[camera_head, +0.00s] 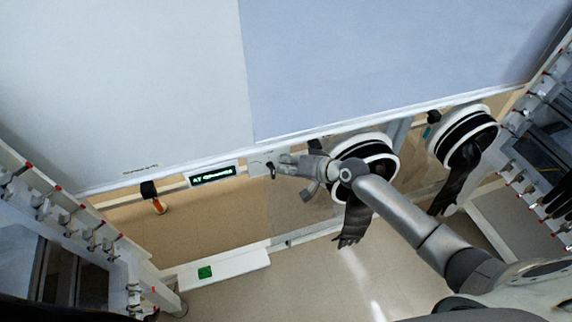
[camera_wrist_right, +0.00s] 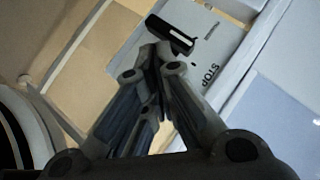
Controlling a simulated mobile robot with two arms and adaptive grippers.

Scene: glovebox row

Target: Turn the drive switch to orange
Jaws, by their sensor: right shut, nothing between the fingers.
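The drive switch (camera_wrist_right: 170,34) is a black bar-shaped knob with a white line along it, on a light grey panel (camera_wrist_right: 200,58) marked STOP. In the head view, the switch (camera_head: 271,170) shows as a small dark knob under the edge of the white housing. My right gripper (camera_head: 281,166) is shut and empty right at the switch. In the right wrist view its fingertips (camera_wrist_right: 156,50) end at the near side of the knob; I cannot tell whether they touch it. No orange mark is legible beside the knob. My left gripper is not in view.
A display with green text (camera_head: 212,175) is left of the switch. An orange-ended black handle (camera_head: 158,204) hangs farther left. Glove ports with black gloves (camera_head: 353,217) (camera_head: 459,178) are on the right. A white box with a green patch (camera_head: 222,268) is below.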

